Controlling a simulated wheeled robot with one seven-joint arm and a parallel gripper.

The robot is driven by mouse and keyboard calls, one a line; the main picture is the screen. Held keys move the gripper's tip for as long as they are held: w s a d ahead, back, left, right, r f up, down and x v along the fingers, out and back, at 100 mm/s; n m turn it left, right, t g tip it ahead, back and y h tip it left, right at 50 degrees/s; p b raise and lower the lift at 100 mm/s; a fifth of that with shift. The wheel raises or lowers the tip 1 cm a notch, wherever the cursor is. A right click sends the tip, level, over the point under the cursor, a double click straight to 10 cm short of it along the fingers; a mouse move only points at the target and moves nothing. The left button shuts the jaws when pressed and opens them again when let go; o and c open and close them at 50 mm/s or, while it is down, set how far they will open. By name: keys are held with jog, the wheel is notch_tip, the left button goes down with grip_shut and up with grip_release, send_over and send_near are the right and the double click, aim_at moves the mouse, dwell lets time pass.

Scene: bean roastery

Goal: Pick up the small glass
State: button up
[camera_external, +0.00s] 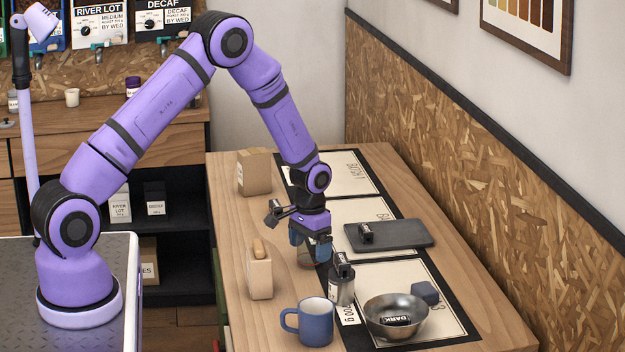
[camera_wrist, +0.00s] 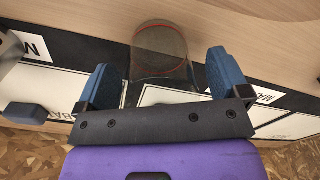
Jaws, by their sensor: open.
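The small glass (camera_wrist: 160,62) is clear with a thin red line near its rim. In the wrist view it stands upper middle, between and just beyond the two blue fingertips. My gripper (camera_wrist: 165,80) is open, one finger on each side of the glass, with nothing clamped. In the external view my gripper (camera_external: 310,248) points down over the table, and the glass (camera_external: 308,258) is mostly hidden behind its fingers. I cannot tell whether the fingers touch the glass.
A dark tray (camera_external: 400,234) lies to the right; a paper bag (camera_external: 254,172) stands behind.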

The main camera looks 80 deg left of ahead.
jog(key=c, duration=1.1)
jog(key=shift+o, duration=0.2)
jog(key=shift+r, duration=0.1)
